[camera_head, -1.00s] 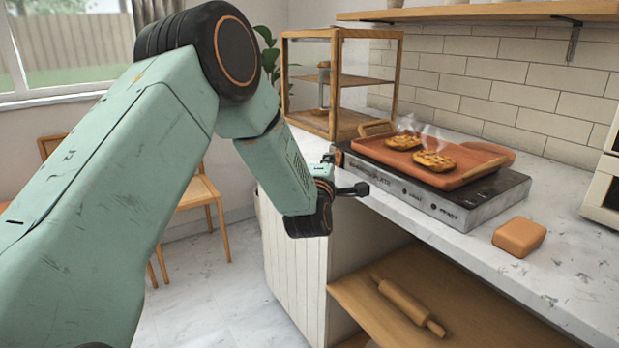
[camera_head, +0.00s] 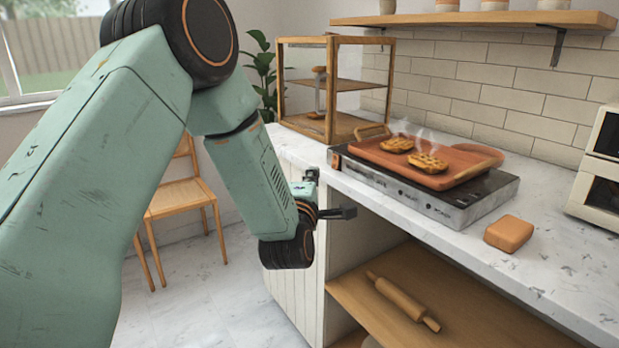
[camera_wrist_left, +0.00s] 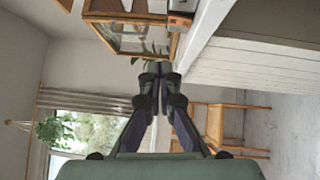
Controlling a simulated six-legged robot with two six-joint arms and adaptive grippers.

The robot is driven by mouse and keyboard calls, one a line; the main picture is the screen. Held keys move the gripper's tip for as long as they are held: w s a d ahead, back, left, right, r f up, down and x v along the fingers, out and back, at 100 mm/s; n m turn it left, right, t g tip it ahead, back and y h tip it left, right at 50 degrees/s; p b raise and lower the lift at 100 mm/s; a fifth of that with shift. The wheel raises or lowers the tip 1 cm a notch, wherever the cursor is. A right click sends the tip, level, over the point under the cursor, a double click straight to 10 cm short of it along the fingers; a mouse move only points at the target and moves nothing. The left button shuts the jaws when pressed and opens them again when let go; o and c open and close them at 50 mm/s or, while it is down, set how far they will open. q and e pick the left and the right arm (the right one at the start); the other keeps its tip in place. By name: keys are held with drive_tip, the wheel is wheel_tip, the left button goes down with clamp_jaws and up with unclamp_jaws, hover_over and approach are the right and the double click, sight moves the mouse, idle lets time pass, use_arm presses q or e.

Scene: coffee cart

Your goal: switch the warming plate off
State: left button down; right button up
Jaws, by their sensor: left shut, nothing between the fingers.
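The warming plate (camera_head: 437,207) is a low grey box with small dark knobs and lettering on its front, standing on the counter. An orange tray (camera_head: 470,178) with two steaming waffles (camera_head: 427,163) (camera_head: 397,144) rests on top of it. In the left wrist view the shut fingertips (camera_wrist_left: 161,75) point toward the cabinet and counter edge. My right gripper is not in view.
A wooden glass-sided cabinet (camera_head: 333,129) stands behind the plate's left end. An orange block (camera_head: 509,234) lies on the counter at front right. A shelf below holds a rolling pin (camera_head: 403,301). A chair (camera_head: 181,194) stands left, with open floor around it.

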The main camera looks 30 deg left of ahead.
use_arm(q)
drive_tip(key=shift+v, duration=0.95)
drive_tip(key=shift+s+r, duration=0.1)
drive_tip(key=shift+r, duration=0.1)
drive_tip(key=s+d+f+m+g+h, duration=0.2)
drive_tip(key=s+d+f+m+g, duration=0.15)
drive_tip(key=f+m, duration=0.35)
drive_tip(key=s+d+f+m+g+h, duration=0.25)
drive_tip(key=s+f+m, duration=0.25)
drive_tip(key=f, duration=0.4)
drive_tip(key=s+d+f+m+g+h, duration=0.25)
drive_tip(key=s+f+m, duration=0.2)
drive_tip(key=f, duration=0.35)
drive_tip(key=s+d+f+m+g, duration=0.1)
drive_tip(key=s+f+m+g, duration=0.1)
drive_tip(key=s, duration=0.7)
drive_tip(key=s+d+f+m+g, duration=0.2)
drive_tip(key=s+f+g, duration=0.2)
drive_tip(key=s+f, duration=0.2)
drive_tip(key=s+d+f+m+g, duration=0.2)
drive_tip(key=s+f+g, duration=0.1)
drive_tip(key=s, duration=0.8)
drive_tip(key=shift+s+f+m, duration=0.35)
drive_tip(key=shift+s+f, duration=0.05)
drive_tip(key=shift+f, duration=0.4)
